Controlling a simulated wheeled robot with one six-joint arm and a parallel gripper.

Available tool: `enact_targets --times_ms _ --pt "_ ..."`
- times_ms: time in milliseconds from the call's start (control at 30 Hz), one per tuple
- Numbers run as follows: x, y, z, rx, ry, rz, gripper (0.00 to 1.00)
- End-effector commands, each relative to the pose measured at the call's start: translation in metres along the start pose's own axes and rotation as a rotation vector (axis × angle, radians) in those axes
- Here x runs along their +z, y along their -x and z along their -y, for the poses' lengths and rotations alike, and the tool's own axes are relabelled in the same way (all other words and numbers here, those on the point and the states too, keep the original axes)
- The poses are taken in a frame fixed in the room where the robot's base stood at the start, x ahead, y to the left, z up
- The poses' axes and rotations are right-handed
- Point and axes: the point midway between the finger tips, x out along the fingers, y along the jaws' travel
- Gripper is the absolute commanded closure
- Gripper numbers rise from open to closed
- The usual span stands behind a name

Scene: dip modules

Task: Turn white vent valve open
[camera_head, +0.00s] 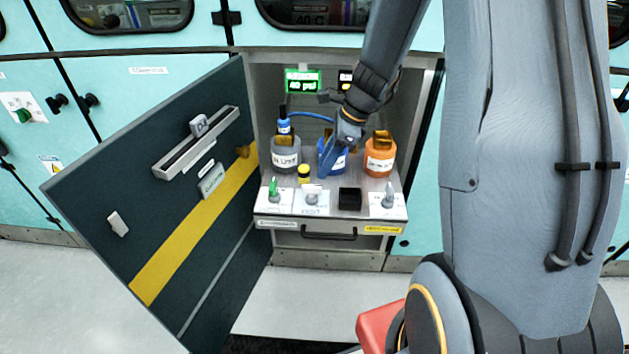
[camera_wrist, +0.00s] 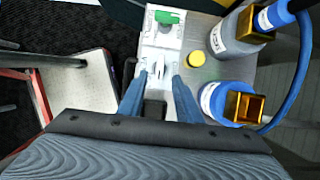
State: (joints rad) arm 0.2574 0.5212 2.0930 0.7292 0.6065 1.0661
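The white vent valve (camera_head: 311,198) stands on a white plate on the pulled-out tray, between the green valve (camera_head: 273,188) and a black block (camera_head: 350,198). In the wrist view, the white valve (camera_wrist: 157,70) shows just ahead of and between my fingertips. My gripper (camera_head: 324,172) reaches down in front of the blue bottle (camera_head: 340,158). Its two blue fingers (camera_wrist: 158,82) are apart, with no visible grip on anything. Whether a finger touches the valve, I cannot tell.
A grey bottle (camera_head: 285,155) and an orange bottle (camera_head: 380,158) stand behind the valves. A yellow cap (camera_head: 304,174) and another pale valve (camera_head: 389,196) are on the tray (camera_head: 330,222). The dark cabinet door (camera_head: 165,200) stands open at left.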

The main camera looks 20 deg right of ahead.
Motion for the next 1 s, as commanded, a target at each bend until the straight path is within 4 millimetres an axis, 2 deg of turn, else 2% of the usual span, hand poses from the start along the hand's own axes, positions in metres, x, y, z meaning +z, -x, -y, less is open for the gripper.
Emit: enact_targets --times_ms 500,700,900,933,1000 --pt "0.0 -0.067 0.0 0.002 -0.005 0.001 0.69" --pt "0.0 -0.076 0.0 0.0 -0.004 0.0 0.69" --pt "0.0 -0.076 0.0 -0.001 -0.003 0.0 0.69" --pt "0.0 -0.076 0.0 -0.001 -0.003 0.0 0.7" --pt "0.0 -0.076 0.0 0.0 -0.003 0.0 0.82"
